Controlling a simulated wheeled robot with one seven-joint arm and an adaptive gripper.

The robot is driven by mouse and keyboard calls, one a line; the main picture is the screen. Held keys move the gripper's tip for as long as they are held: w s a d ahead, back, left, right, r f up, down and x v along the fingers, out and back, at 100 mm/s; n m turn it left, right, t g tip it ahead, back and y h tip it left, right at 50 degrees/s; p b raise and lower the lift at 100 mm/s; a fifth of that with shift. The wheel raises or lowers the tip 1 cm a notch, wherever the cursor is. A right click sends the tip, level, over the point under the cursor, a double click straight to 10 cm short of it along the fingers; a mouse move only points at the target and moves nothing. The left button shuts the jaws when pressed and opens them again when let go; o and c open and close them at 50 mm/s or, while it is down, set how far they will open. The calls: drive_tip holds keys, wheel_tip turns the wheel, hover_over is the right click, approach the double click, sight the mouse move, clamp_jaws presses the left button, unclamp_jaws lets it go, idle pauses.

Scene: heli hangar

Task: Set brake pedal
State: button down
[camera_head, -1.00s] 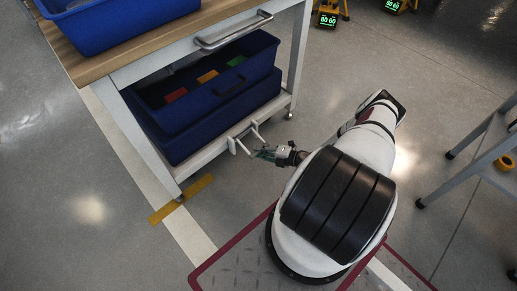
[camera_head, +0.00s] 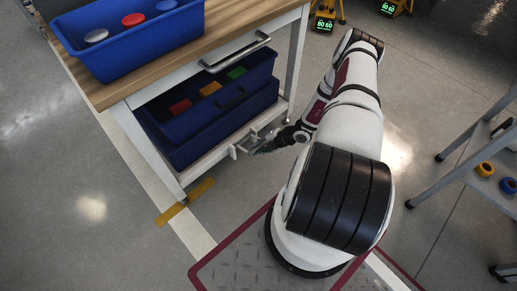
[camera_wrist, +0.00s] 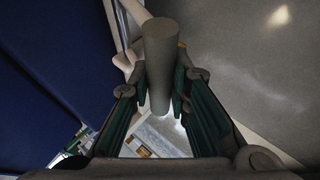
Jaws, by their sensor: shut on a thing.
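The brake pedal (camera_head: 243,148) is a small pale bracket with short arms on the lower front rail of the workbench cart. My gripper (camera_head: 262,143) is low beside this rail, with its fingers at the pedal. In the wrist view a grey round bar (camera_wrist: 159,45) runs between the two green-padded fingers of my gripper (camera_wrist: 160,88), and they are shut on it. The bar looks like the pedal's crossbar. Pale bracket parts show behind it. The head view is too small to show the finger contact clearly.
The workbench cart (camera_head: 222,55) carries a blue bin with coloured discs (camera_head: 130,45) on top and blue bins (camera_head: 200,118) on its lower shelf. A metal rack (camera_head: 470,145) with tape rolls stands at right.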

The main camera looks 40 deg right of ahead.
drive_tip(key=shift+w+r, duration=0.25)
idle(0.3)
drive_tip(key=c, duration=1.5)
unclamp_jaws()
drive_tip(key=shift+s, duration=0.1)
drive_tip(key=v, duration=1.2)
